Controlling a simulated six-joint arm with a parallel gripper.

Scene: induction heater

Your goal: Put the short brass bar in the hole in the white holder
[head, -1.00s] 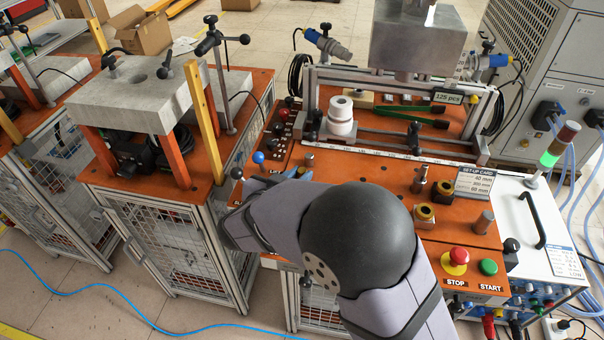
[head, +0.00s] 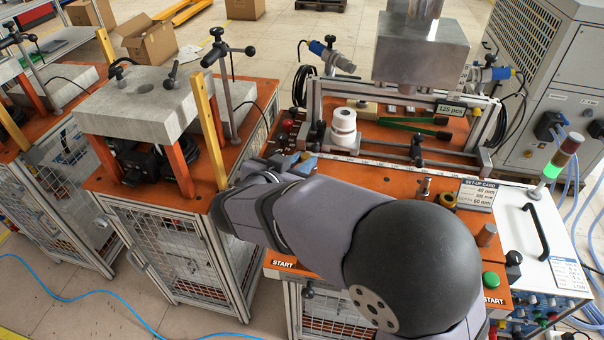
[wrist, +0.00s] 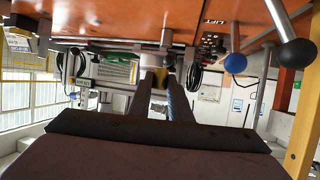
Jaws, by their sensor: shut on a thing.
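The white holder (head: 342,130) is a stacked white cylinder with a hole in its top, upright at the left of the bench's metal frame. My gripper (head: 301,165) is low over the orange bench, in front of and left of the holder and apart from it. It is shut on the short brass bar (head: 307,157), of which only a small brownish end shows in the head view; my wrist hides the rest.
A metal frame with a ruled rail (head: 400,163) and a large metal block (head: 421,48) stand behind. A blue ball lever (wrist: 235,63) and a black one (wrist: 297,53) are near my gripper.

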